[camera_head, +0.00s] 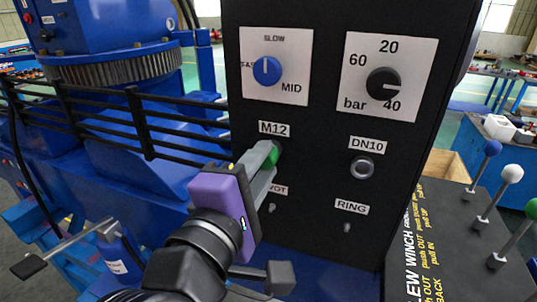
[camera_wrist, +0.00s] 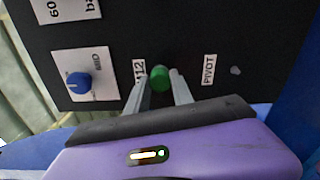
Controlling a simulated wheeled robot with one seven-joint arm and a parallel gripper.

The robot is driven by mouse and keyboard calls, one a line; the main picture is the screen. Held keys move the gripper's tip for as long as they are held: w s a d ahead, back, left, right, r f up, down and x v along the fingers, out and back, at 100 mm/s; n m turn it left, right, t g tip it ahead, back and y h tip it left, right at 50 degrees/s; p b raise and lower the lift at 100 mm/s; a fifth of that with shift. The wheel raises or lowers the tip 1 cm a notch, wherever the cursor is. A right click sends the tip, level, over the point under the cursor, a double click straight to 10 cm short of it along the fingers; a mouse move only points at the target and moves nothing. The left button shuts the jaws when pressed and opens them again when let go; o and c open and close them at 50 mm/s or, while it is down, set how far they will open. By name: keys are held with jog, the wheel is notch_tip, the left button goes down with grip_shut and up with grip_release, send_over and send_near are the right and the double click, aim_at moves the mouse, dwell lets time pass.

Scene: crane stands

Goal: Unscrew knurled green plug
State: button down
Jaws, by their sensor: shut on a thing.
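The green plug (camera_head: 271,158) sits at the M12 port on the black panel, just below the M12 label. In the wrist view the plug (camera_wrist: 159,78) shows its round green end between the two grey fingers. My gripper (camera_head: 266,160) reaches the panel from the lower left, with a finger on each side of the plug. It is shut on the plug; the fingertips also show in the wrist view (camera_wrist: 160,88). The fingers hide part of the plug and its seat, so I cannot tell how far it is screwed in.
The black panel (camera_head: 310,230) carries a blue knob (camera_head: 267,71), a black knob (camera_head: 383,84), a DN10 port (camera_head: 362,168) and small pins at PIVOT and RING. Levers with blue, white and green balls stand at the right. Black railing (camera_head: 110,125) runs at the left.

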jog(key=n, duration=0.5)
jog(key=c, duration=1)
grip_release()
jog(key=shift+c, duration=0.9)
